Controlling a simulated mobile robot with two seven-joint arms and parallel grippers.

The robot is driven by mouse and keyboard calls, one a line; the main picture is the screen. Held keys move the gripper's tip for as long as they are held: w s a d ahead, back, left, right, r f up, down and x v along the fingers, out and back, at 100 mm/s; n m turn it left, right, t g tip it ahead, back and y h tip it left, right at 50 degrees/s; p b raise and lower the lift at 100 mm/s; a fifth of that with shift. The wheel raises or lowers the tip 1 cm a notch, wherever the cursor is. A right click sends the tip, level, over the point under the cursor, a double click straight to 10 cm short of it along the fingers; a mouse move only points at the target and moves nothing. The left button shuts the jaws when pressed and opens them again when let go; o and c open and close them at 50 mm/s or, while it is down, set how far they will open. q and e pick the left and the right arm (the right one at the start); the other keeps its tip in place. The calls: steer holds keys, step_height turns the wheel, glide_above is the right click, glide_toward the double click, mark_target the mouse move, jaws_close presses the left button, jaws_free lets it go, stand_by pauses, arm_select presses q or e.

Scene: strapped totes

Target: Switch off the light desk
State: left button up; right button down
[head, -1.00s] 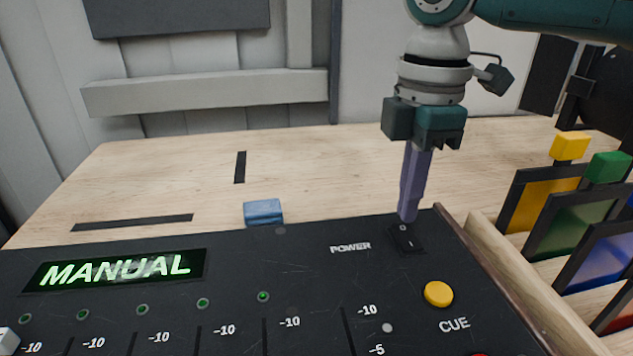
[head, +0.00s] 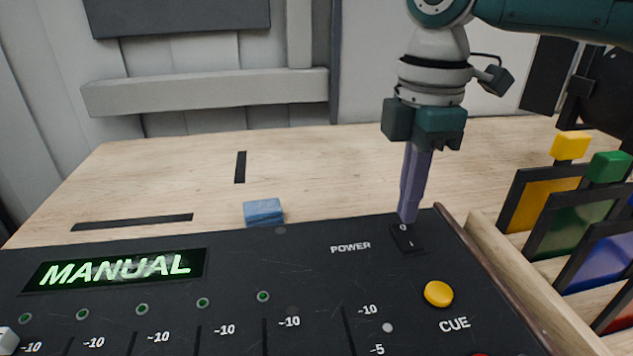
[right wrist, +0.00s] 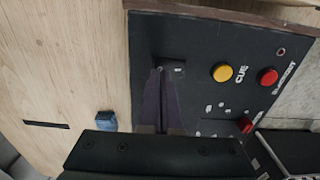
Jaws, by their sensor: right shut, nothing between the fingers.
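The light desk (head: 300,265) is a black console with a green lit display (head: 115,270) reading MANUAL. Its black rocker switch (head: 409,240), beside the word POWER, has a 0 at the far end and an I at the near end. My right gripper (head: 405,219) is shut and empty, its long purple fingers pointing down. Its tips are at the far, 0 end of the rocker and look to touch it. The right wrist view also shows the fingertips (right wrist: 160,70) beside the switch (right wrist: 178,68). My left gripper is not in view.
A yellow CUE button (head: 438,294) is near the switch; a red button (right wrist: 268,77) shows in the wrist view. A blue block (head: 263,212) lies behind the desk. Coloured framed panels (head: 560,220) stand in a wooden rack at the right. The wooden table behind is mostly clear.

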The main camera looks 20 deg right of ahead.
steer(key=shift+f+b, duration=0.35)
steer(key=shift+f, duration=0.5)
stand_by(0.3)
step_height(320, 180, up, 7)
steer(key=p, duration=0.8)
steer(key=shift+r+p, duration=0.15)
steer(key=shift+p, duration=0.15)
